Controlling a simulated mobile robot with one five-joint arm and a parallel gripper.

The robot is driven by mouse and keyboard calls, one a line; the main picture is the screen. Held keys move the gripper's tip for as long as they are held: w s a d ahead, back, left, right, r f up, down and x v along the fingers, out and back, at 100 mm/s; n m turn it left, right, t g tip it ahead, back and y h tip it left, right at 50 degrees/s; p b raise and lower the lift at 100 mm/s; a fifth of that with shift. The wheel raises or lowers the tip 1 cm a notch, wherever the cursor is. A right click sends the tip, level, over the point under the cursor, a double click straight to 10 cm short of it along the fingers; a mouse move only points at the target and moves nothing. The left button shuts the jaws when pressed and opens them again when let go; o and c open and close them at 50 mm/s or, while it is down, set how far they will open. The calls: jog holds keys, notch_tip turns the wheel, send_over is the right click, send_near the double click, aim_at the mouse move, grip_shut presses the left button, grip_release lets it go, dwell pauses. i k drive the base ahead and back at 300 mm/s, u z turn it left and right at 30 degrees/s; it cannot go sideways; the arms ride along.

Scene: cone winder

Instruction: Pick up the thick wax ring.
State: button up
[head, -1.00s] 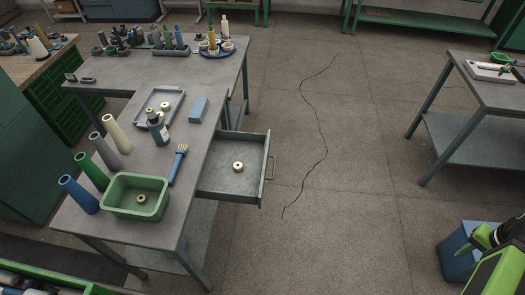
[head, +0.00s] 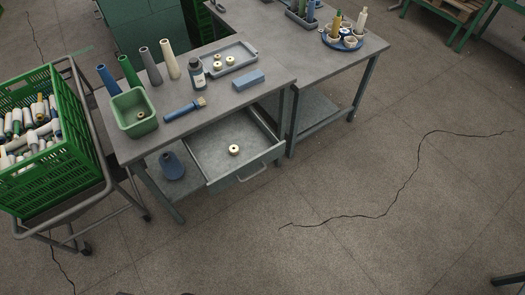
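Several pale wax rings are in view. One cream ring (head: 234,150) lies flat and alone in the open grey drawer (head: 214,160) under the bench. A browner ring (head: 141,115) lies inside the green bin (head: 143,128) on the bench's left. Small pale rings (head: 230,62) lie in the grey tray (head: 246,50) at the back of the bench. At this size I cannot tell for sure which ring is the thick one. My gripper is not in view.
Cones, a dark bottle (head: 197,76), a brush (head: 183,110) and a blue block (head: 249,79) stand or lie on the bench. A trolley with a green crate (head: 60,165) stands at left. A blue cone-like item (head: 172,165) sits below.

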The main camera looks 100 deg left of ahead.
aim_at(234, 149)
jog(key=u, duration=2.4)
jog(key=k, duration=0.15)
jog(key=z, duration=3.55)
jog(key=k, duration=1.05)
jog(key=z, duration=5.8)
